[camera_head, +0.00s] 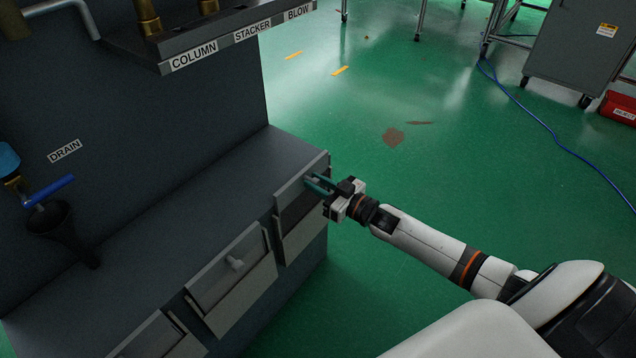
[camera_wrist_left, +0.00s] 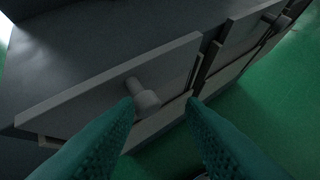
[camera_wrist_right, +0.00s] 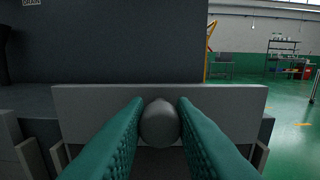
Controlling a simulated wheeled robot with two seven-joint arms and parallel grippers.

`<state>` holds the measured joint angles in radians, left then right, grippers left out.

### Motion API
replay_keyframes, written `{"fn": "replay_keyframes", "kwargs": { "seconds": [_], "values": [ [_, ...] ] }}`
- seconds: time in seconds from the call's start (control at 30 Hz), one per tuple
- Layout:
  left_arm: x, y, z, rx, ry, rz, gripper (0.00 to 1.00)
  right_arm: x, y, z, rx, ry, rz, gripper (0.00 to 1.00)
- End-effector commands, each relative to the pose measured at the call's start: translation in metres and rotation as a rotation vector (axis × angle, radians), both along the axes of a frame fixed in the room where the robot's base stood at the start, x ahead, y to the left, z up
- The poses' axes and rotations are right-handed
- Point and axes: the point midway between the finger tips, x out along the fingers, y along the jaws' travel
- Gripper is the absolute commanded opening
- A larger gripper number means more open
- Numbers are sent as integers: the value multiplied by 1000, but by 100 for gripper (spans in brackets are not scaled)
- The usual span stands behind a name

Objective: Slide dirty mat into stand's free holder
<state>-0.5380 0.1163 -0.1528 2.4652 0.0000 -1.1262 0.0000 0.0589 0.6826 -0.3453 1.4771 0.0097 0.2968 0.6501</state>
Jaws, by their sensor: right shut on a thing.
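My right gripper (camera_head: 322,184) is shut on the round knob (camera_wrist_right: 160,123) of a grey plate-like mat (camera_head: 296,192) at the stand's far right end. The right wrist view shows this mat (camera_wrist_right: 230,97) upright, with holder arms at both sides; I cannot tell how deep it sits. A second mat (camera_head: 225,270) with a knob (camera_head: 235,262) stands in the middle holder. In the left wrist view my left gripper (camera_wrist_left: 162,100) is open and empty, its tips near a mat's knob (camera_wrist_left: 146,98). The left gripper is outside the head view. No dirt is discernible on any mat.
The dark grey stand (camera_head: 210,190) fills the left side, with a drain funnel (camera_head: 62,225) and blue-handled valve (camera_head: 50,190). Another panel or holder (camera_head: 160,338) is cut off at the bottom. Green floor (camera_head: 430,180) lies open to the right, with a blue cable (camera_head: 560,140).

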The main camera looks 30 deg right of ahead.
Motion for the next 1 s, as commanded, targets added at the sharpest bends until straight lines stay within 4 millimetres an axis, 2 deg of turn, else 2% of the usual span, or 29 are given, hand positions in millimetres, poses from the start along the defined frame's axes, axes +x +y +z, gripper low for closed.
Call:
{"fn": "replay_keyframes", "kwargs": {
  "seconds": [0.5,1.0],
  "values": [
    [28,-11,22,-46,-203,-15,36,0,0,-13,1,-1,0,0],
    [46,-20,47,-89,-386,-28,36,0,0,-24,0,-1,0,0]
  ]
}}
